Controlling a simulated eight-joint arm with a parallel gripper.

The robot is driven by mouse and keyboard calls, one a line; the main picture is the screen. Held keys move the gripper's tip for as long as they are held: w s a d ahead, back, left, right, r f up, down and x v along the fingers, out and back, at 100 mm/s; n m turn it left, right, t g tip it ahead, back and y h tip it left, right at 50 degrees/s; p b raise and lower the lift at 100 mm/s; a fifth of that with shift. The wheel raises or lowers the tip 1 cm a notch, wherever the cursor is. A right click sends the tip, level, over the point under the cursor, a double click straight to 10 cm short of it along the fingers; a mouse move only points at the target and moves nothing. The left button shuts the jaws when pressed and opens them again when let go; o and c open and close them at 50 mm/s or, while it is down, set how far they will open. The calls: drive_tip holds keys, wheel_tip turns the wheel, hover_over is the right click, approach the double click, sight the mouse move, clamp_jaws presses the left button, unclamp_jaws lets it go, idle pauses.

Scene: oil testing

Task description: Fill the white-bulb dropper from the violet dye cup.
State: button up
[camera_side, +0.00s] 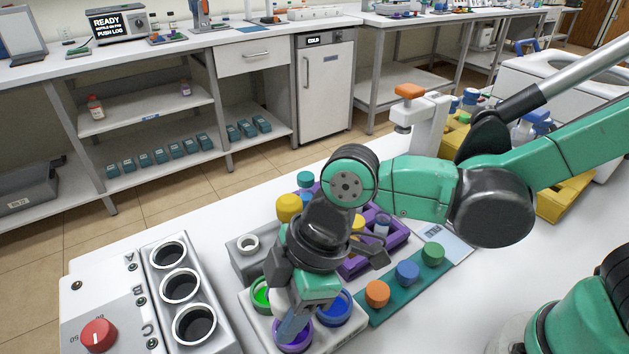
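The violet dye cup (297,349) sits at the front of a white cup tray (347,336), at the bottom of the side view. A green dye cup (260,294) and a blue dye cup (335,308) stand in the same tray. My gripper (296,318) points down directly over the violet cup. A blue-grey piece at its lower end reaches to or into the cup; I cannot tell whether it is a finger or a held thing. No white bulb can be made out. The gripper hides part of the tray, and its opening is not clear.
Left stands a grey block (163,248) with three round wells, beside a panel with a red knob (98,335). A grey holder with a white ring (247,244) is behind the tray. Right are a teal strip (391,293) with orange, blue and green caps and a purple rack (398,236).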

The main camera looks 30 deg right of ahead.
sight(274, 293)
drive_tip(key=shift+r, duration=2.3)
drive_tip(key=w+d+r+m+t+h, duration=0.1)
drive_tip(key=w+d+m, duration=0.2)
drive_tip(key=d+m, duration=0.2)
drive_tip(key=w+d+r+m+t+h, duration=0.1)
drive_tip(key=w+d+m, duration=0.3)
drive_tip(key=d, duration=0.6)
drive_tip(key=w+d+r+m+t+h, duration=0.1)
drive_tip(key=w+d+r+m+h, duration=0.1)
drive_tip(key=d+m, duration=0.4)
drive_tip(key=shift+w+d+r, duration=0.55)
drive_tip(key=shift+w+d, duration=0.3)
drive_tip(key=shift+w, duration=0.2)
